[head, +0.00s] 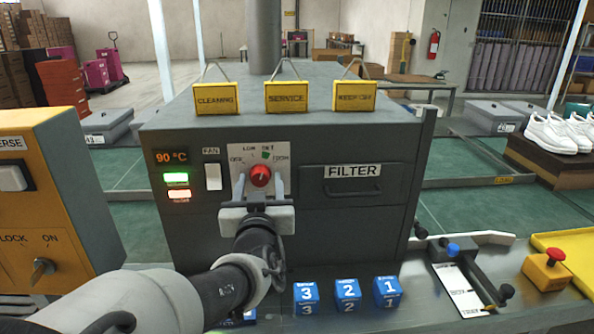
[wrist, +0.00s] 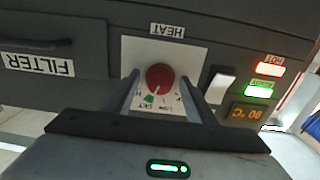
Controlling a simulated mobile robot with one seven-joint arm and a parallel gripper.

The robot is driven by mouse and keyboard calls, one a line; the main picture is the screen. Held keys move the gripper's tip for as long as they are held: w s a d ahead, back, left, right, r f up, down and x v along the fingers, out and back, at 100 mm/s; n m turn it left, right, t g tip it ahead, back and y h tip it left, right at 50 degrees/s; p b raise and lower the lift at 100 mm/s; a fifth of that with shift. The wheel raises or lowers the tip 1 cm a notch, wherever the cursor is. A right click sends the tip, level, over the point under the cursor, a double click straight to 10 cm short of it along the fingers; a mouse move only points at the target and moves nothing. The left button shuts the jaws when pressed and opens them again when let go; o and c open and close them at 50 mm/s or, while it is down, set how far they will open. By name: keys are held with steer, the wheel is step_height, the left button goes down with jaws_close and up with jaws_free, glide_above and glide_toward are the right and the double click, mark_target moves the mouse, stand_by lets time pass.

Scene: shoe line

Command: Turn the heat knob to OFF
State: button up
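The heat knob (head: 260,175) is a red round knob on a white plate in the front of the grey machine, and it also shows in the wrist view (wrist: 159,76). My gripper (head: 260,183) is in front of the plate, with one finger on each side of the knob. In the wrist view (wrist: 160,84) gaps show between both fingers and the knob, so it is open and holds nothing.
Left of the knob are a white FAN switch (head: 213,177), a lit green light (head: 176,178), a red light (head: 180,195) and a 90 °C display (head: 171,157). A FILTER drawer (head: 352,187) is at right. Blue numbered blocks (head: 347,290) stand below.

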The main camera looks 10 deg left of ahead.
steer(key=c, duration=1)
steer(key=shift+c, duration=0.2)
steer(key=shift+r+p, duration=0.1)
steer(key=shift+p, duration=0.3)
steer(key=n+p, duration=0.3)
steer(key=shift+d+r, duration=0.1)
steer(key=shift+r, duration=0.05)
steer(key=n+p, duration=0.7)
steer(key=n, duration=0.2)
steer(key=shift+n+p, duration=0.7)
steer(key=shift+n, duration=1.2)
steer(key=shift+w, duration=0.1)
